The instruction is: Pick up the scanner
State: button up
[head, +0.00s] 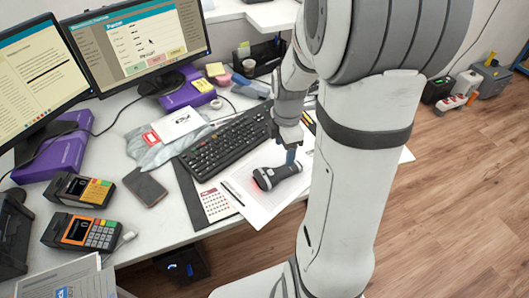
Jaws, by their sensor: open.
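The scanner (277,176) is a dark grey handheld device with a red glow at its left end. It lies on white paper near the front edge of the desk, in front of the keyboard. My gripper (290,155) is open and points down just above the scanner's right part. A blue-grey upright piece shows between the gripper and the scanner; I cannot tell whether it is a finger or part of the scanner. My arm hides part of the desk to the right. Whether the fingers touch the scanner cannot be told.
A black keyboard (225,143) lies behind the scanner. A pen (232,194) and a small calendar card (215,205) lie to its left. Two monitors (140,43) stand behind.

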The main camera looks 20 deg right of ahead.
aim_at(284, 168)
jog(key=shift+w+d+f+n, duration=0.15)
jog(key=shift+d+f+n, duration=0.2)
jog(key=shift+f, duration=0.2)
jog(key=shift+w+d+f+n, duration=0.15)
jog(key=shift+d+f+n, duration=0.1)
jog(key=shift+f+n, duration=0.25)
jog(key=f+b, duration=0.1)
jog(key=f, duration=0.7)
jog(key=shift+a, duration=0.2)
jog(key=c, duration=1.2)
